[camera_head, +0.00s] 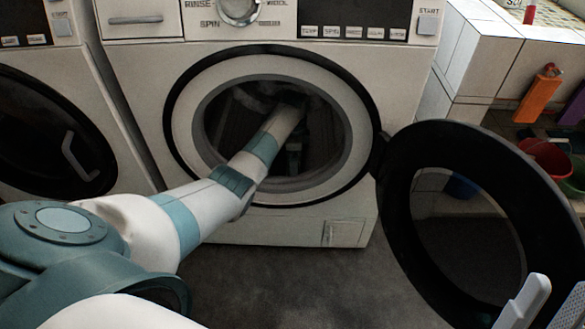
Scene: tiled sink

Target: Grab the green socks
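My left arm reaches in from the left through the open round door of the washing machine (408,60). My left gripper (294,158) is inside the dark drum (230,128). It is small and in shadow, so I cannot tell whether its fingers are open or shut, or whether they touch anything. I cannot make out any green socks. Faint greyish shapes show at the top of the drum, too dark to identify.
The machine's black-rimmed door (400,215) stands swung open to the right. A second washer (70,60) with its door closed is at the left. A white tiled ledge (475,50), an orange object (540,95) and a red bowl (548,158) are at the right. Grey floor lies in front.

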